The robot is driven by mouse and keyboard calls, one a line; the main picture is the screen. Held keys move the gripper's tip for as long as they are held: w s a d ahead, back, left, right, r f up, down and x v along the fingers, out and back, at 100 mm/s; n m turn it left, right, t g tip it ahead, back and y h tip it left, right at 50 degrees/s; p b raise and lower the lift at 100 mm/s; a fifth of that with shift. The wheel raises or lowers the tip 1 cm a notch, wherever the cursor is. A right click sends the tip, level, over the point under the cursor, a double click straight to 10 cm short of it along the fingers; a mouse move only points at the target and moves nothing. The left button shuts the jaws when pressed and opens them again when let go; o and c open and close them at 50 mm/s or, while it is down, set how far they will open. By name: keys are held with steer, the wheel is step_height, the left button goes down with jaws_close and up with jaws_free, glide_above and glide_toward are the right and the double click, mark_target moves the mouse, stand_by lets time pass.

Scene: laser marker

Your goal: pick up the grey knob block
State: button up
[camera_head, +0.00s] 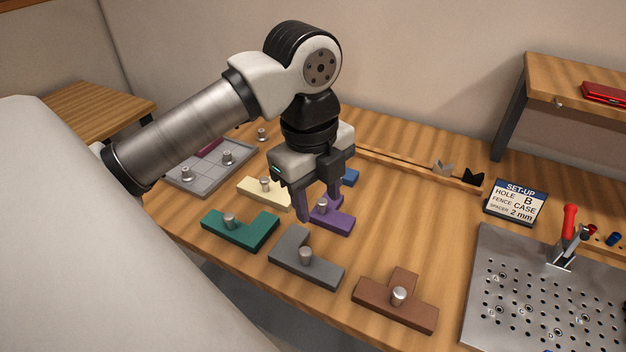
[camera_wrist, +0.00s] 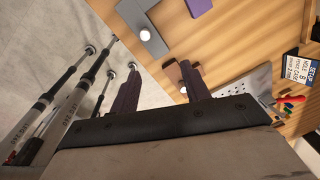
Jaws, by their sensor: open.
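The grey knob block (camera_head: 321,270) is an L-shaped piece with a metal knob, lying flat near the table's front edge in the head view. In the wrist view the grey block (camera_wrist: 154,43) shows at the top, partly cut off by the frame, with its round knob visible. My gripper (camera_head: 319,207) is open and empty. In the head view its fingers point down and overlap the purple knob block (camera_head: 340,222), behind the grey block. In the wrist view my gripper's fingers (camera_wrist: 160,70) stand apart, below the grey block in the picture.
Around the grey block lie a green block (camera_head: 252,233) on the left, a brown block (camera_head: 412,314) on the right and a cream block (camera_head: 273,197) behind. A grey tray (camera_head: 207,176) is at the left, a perforated metal plate (camera_head: 485,318) at the right.

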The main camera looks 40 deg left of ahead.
steer(key=s+a+f+n, duration=0.1)
steer(key=s+a+f, duration=0.1)
steer(key=p, duration=0.1)
glide_above(305, 251)
steer(key=shift+g, duration=0.4)
steer(key=f, duration=0.6)
steer(key=shift+s+f, duration=0.25)
steer(key=shift+f, duration=0.15)
steer(key=shift+w+f+p, duration=0.15)
steer(key=shift+f+p, duration=0.5)
steer(key=shift+f, duration=0.8)
steer(key=shift+w+f+p, duration=0.1)
steer(key=shift+f+p, duration=0.55)
steer(key=shift+f, duration=0.75)
jaws_close()
